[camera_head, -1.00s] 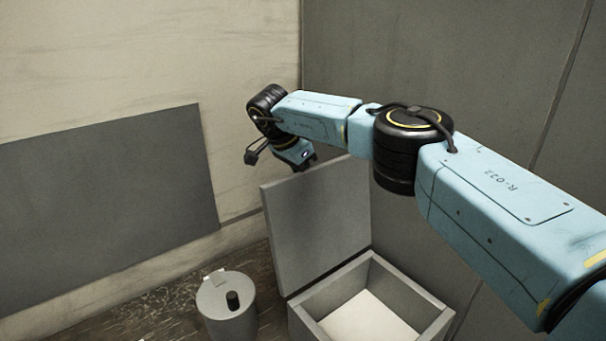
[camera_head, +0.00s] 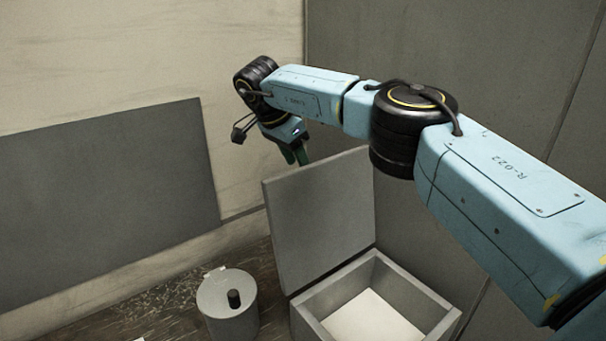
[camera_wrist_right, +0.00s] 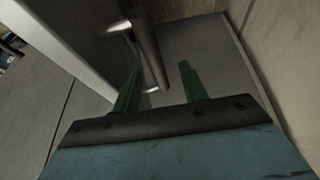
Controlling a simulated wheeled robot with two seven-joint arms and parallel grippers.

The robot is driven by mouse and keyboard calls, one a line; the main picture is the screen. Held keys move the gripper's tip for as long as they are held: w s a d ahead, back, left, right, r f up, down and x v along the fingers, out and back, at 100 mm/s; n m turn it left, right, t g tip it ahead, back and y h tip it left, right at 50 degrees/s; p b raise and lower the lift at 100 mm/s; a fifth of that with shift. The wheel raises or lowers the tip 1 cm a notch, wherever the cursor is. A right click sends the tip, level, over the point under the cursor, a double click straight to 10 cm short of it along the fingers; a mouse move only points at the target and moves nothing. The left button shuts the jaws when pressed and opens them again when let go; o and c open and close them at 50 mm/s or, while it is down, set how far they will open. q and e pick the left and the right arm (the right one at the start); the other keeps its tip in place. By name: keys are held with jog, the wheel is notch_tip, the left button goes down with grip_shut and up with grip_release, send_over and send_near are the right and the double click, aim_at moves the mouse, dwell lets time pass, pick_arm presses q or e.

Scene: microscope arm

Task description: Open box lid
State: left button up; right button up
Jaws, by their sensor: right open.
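The grey box (camera_head: 437,322) is at the bottom of the head view. Its lid (camera_head: 322,215) stands up, roughly upright, at the back edge, so the box is open and its pale inside shows. My right gripper (camera_head: 296,153) is at the lid's top left edge, partly behind it, with green fingers pointing down. In the right wrist view the gripper (camera_wrist_right: 160,88) is open with its fingers apart. A dark bar handle (camera_wrist_right: 148,50) on silver posts is beside the lid panel (camera_wrist_right: 62,38). The bar's near end appears between the fingers; contact cannot be told.
A grey round container (camera_head: 226,306) with a dark knob stands left of the box on the brown surface (camera_head: 165,303). A dark panel (camera_head: 105,200) is on the left wall. Grey wall is close behind and right of the box.

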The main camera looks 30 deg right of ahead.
jog(key=v, duration=0.9)
jog(key=shift+s+d+r, duration=0.15)
jog(key=shift+s+d, duration=0.1)
jog(key=shift+d, duration=0.1)
